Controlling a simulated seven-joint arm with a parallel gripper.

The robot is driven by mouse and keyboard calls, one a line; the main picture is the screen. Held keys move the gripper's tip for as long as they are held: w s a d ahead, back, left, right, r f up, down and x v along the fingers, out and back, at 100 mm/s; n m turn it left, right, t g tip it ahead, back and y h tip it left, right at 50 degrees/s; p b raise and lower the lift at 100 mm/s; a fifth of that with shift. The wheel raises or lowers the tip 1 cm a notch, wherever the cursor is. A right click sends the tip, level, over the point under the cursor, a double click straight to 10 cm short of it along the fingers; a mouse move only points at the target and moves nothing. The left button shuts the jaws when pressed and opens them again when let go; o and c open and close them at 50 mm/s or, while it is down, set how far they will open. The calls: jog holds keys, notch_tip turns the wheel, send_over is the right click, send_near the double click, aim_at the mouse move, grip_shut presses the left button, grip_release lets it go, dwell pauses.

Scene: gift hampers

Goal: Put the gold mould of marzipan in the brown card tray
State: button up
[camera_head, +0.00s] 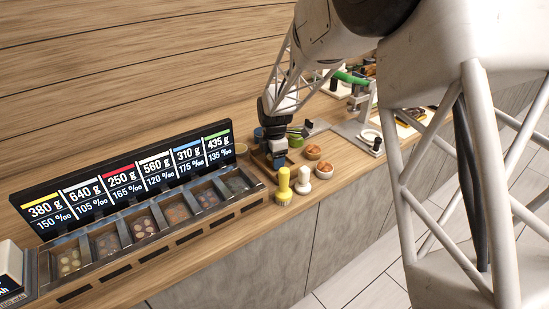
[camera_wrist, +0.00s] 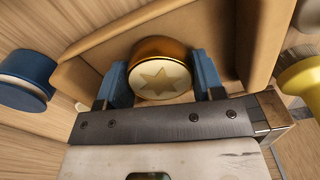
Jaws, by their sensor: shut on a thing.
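The gold mould (camera_wrist: 160,73) is a round gold cup with a pale top marked with a star. My gripper (camera_wrist: 163,84) is shut on it, with one blue finger on each side. The brown card tray (camera_wrist: 215,22) is around and behind the mould in the wrist view, its walls to the left, back and right. Whether the mould touches the tray floor I cannot tell. In the head view my gripper (camera_head: 278,158) points down at the tray (camera_head: 259,159), on the counter past the right end of the bins, and hides the mould.
A blue round container (camera_wrist: 25,80) stands left of the tray in the wrist view, and a yellow item (camera_wrist: 302,76) is close on the right. In the head view a yellow item (camera_head: 284,187) and a white one (camera_head: 303,180) stand near the counter's front edge. Orange-topped cups (camera_head: 312,152) are to the right.

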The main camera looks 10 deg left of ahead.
jog(key=shift+f, duration=0.1)
jog(key=o, duration=1)
notch_tip(320, 180, up, 12)
jog(key=shift+r, duration=0.15)
dwell(0.4)
dwell(0.5)
jog(key=shift+d, duration=0.1)
